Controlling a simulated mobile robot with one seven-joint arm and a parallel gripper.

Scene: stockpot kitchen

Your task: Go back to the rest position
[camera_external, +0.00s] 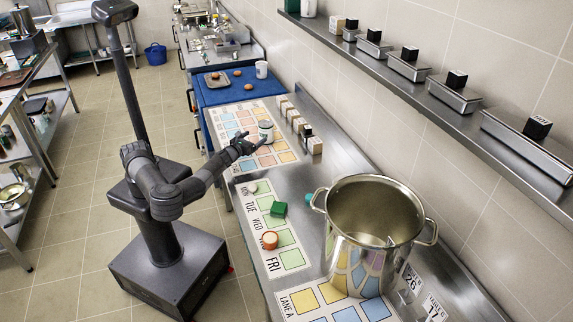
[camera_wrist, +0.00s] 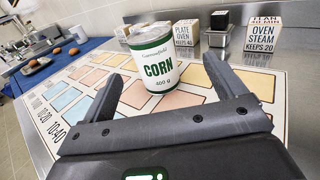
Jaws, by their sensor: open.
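My gripper (camera_external: 248,144) is open at the end of my outstretched arm, low over the coloured grid mat (camera_external: 228,116). A white and green corn can (camera_external: 265,132) stands upright on the mat just ahead of the fingers. In the wrist view the can (camera_wrist: 154,70) appears between the two spread fingertips (camera_wrist: 166,68), with a visible gap to the right finger. The left finger looks close to the can's side, and I cannot tell whether it touches. Nothing is held.
Several small labelled blocks (camera_external: 299,123) stand along the wall behind the mat. A large stockpot (camera_external: 341,262) stands on the right counter. A wall shelf (camera_external: 400,68) runs above; open floor (camera_external: 87,217) lies left.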

